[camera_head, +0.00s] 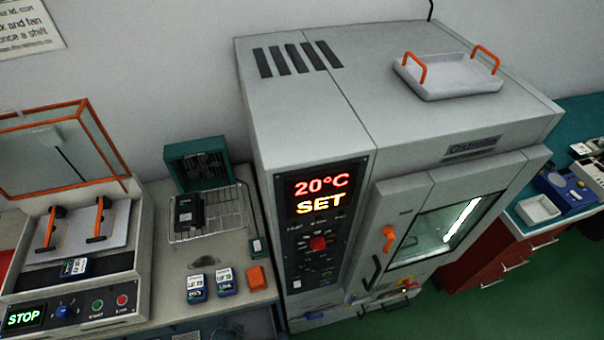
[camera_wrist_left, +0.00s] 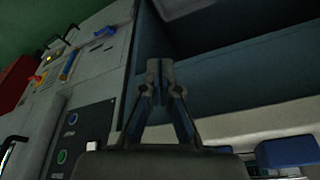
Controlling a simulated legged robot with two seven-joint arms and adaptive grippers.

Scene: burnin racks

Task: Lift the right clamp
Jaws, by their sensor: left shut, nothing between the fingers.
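The right clamp (camera_head: 97,222) appears to be the right-hand bar, and the left clamp (camera_head: 46,229) is the other. Both slant and lie apart from each other. My left gripper (camera_wrist_left: 160,66) shows only in the left wrist view, with its fingertips together and empty. Neither clamp is recognisable in that view. My right gripper is in neither view.
The machine's clear orange-framed lid (camera_head: 65,150) stands raised. Blue-labelled modules (camera_head: 197,288) and an orange block (camera_head: 257,278) lie on the bench. A wire rack (camera_head: 215,222) holds a black unit. A large grey oven (camera_head: 310,110) stands to the right, with a tray (camera_head: 455,88) on top.

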